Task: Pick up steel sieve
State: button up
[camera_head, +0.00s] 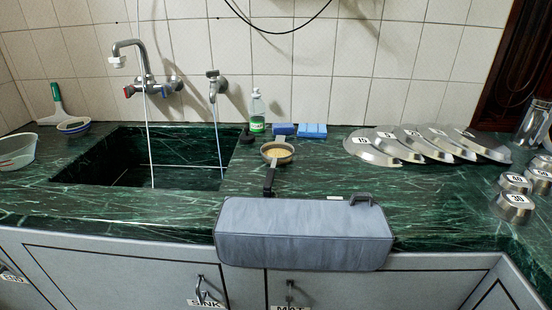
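The steel sieve (277,152) appears to be the small round pan-like piece on the green counter, just right of the sink. Its bowl has a metal rim and looks tan inside. A dark handle (269,181) runs from it toward the front edge of the counter. I cannot make out a mesh. Nothing is seen holding it. My gripper is not in view.
A grey, soft-looking block (305,232) lies over the counter's front edge, just before the handle. The sink (195,177) is left, with water running. A green bottle (257,110) and blue sponges (312,130) stand behind; numbered lids (372,150) and cups (513,205) are right.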

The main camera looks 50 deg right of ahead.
aim_at(278, 153)
jog(key=i+z, duration=0.15)
jog(key=z, duration=0.2)
jog(key=i+z, duration=0.1)
jog(key=z, duration=0.25)
jog(key=i+j+z, duration=0.1)
jog(key=z, duration=0.3)
